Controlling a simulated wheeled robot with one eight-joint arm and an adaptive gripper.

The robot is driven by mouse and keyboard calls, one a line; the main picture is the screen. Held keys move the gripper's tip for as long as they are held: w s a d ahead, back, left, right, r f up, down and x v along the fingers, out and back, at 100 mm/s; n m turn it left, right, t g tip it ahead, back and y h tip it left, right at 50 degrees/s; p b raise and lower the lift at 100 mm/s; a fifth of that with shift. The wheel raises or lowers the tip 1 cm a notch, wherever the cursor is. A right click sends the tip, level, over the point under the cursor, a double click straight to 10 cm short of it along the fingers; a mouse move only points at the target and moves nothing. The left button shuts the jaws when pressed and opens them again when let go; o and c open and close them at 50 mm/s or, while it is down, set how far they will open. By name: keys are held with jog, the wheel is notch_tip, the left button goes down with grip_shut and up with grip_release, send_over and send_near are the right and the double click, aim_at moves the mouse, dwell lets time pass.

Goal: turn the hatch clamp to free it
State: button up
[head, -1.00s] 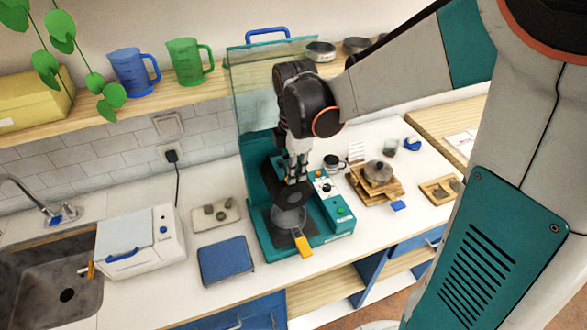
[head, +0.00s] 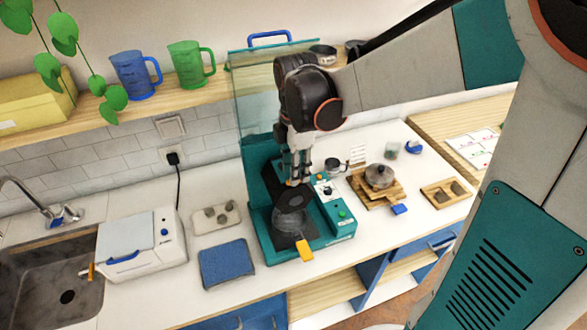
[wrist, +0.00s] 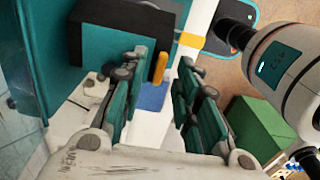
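A teal machine (head: 330,238) stands on the counter with a black head (head: 292,197) over a clear vessel (head: 287,220). An orange lever (head: 305,250) sticks out at its front. My gripper (head: 298,182) hangs just behind the black head. In the wrist view my gripper (wrist: 160,100) is open, with nothing between its fingers; an orange bar (wrist: 160,68) shows beyond them, beside a black block (wrist: 120,38). A white box (head: 145,245) with a blue-handled lid has another orange lever (head: 91,271) at its left. I cannot tell for sure which orange part is the hatch clamp.
A raised clear panel (head: 262,90) stands behind the machine, close to my arm. A blue mat (head: 226,263) and a tray of stones (head: 216,216) lie to its left. A wooden stand with a pot (head: 379,176) is to its right. The sink (head: 50,290) is far left.

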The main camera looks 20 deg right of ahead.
notch_tip(320, 180, up, 10)
jog(key=shift+s, duration=0.15)
dwell(0.4)
jog(key=s+f+m+t+b, duration=0.7)
jog(key=s+f+m+b, duration=0.6)
jog(key=f+m+b, duration=0.2)
notch_tip(320, 180, down, 2)
jog(key=m, duration=0.3)
jog(key=shift+a+f, duration=0.15)
jog(key=shift+a, duration=0.1)
jog(key=shift+o, duration=0.2)
jog(key=shift+s, duration=0.1)
